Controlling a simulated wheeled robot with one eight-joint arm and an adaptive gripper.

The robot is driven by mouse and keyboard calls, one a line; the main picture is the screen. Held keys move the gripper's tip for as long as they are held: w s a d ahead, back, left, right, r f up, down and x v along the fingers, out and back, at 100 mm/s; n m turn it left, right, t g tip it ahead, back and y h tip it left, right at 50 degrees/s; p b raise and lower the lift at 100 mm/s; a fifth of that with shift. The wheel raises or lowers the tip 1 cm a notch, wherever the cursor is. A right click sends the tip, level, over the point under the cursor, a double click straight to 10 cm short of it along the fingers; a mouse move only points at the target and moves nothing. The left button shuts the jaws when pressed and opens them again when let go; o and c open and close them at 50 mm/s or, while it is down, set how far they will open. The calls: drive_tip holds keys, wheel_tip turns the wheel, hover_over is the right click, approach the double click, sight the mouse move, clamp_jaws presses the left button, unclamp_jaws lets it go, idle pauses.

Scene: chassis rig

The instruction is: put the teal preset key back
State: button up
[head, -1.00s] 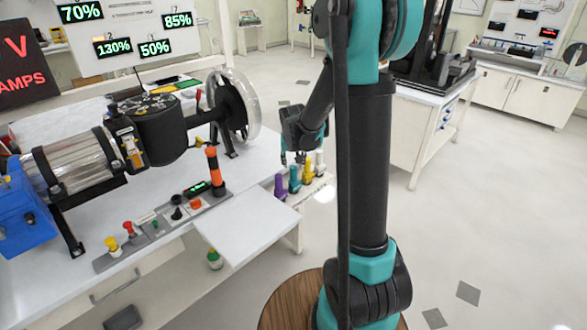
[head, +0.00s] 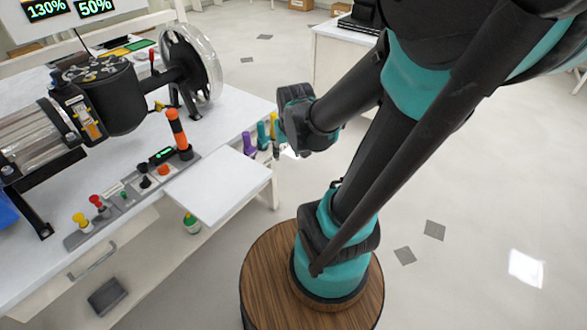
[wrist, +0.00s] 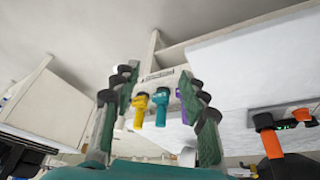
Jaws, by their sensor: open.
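The teal preset key (head: 262,137) stands in a row between a purple key (head: 249,144) and a yellow key (head: 274,125), at the right end of the white bench. In the wrist view the teal key (wrist: 161,104) shows between my fingers, with the yellow key (wrist: 140,108) to its left and the purple key (wrist: 182,106) partly hidden to its right. My gripper (wrist: 158,125) is open and empty, its fingers on either side of the row. In the head view my gripper (head: 284,148) is beside the keys, its fingertips hard to make out.
A grey control strip (head: 130,205) with coloured knobs and an orange-black handle (head: 178,135) is on the bench. A bare white shelf (head: 205,190) juts out at the front. A machine with a clear wheel (head: 195,70) stands behind. Floor to the right is open.

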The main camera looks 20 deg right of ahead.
drive_tip(key=s+f, duration=0.2)
drive_tip(key=s, duration=0.4)
drive_tip(key=shift+d+f, duration=0.15)
drive_tip(key=shift+d, duration=0.05)
